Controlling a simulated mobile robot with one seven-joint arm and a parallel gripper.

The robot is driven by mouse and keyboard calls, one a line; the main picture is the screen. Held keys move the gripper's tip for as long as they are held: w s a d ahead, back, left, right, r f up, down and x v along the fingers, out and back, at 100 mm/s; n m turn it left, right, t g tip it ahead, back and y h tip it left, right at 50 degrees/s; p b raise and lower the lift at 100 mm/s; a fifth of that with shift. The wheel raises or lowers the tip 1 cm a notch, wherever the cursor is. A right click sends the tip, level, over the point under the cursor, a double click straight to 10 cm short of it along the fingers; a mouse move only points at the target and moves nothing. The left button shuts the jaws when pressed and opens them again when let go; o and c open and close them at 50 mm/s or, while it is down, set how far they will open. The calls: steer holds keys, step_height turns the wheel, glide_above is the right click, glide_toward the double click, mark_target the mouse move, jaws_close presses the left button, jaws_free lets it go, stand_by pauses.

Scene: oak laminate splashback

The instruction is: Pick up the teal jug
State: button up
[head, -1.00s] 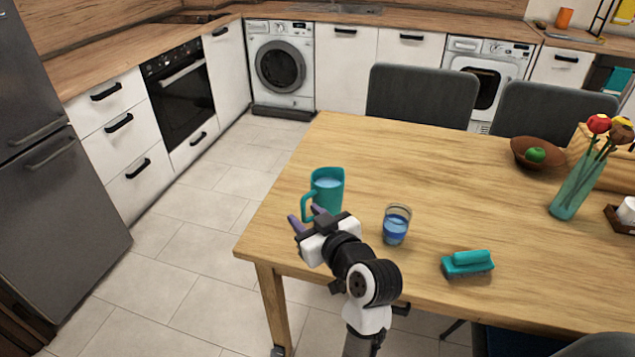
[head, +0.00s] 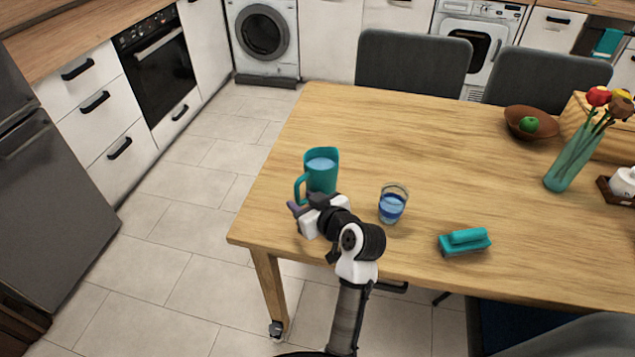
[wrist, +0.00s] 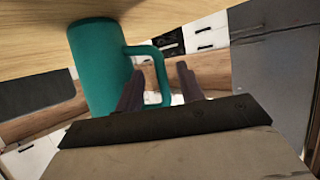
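The teal jug (head: 324,176) stands upright near the table's left front corner, with pale blue liquid inside. Its handle (head: 298,188) points left in the head view. My gripper (head: 304,204) is low at the jug's near side, by the handle. In the wrist view the jug (wrist: 96,65) appears tilted and upside down, left of my gripper (wrist: 160,88). The two dark fingers are apart, with the handle's outer bar (wrist: 161,75) showing between them. I cannot tell whether either finger touches the handle. The jug's lower near side is partly hidden by my gripper in the head view.
A glass of blue liquid (head: 392,205) stands close to the right of the jug. A teal brush (head: 465,241) lies farther right. A flower vase (head: 570,165) and a brown bowl with a green apple (head: 516,118) are at the right. The table's middle (head: 430,140) is clear.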

mark_target(299, 201)
steer(key=p+x, duration=0.2)
steer(key=x, duration=0.3)
steer(key=shift+f, duration=0.2)
steer(key=shift+c, duration=0.4)
jaws_close()
steer(key=shift+r, duration=0.1)
stand_by(0.6)
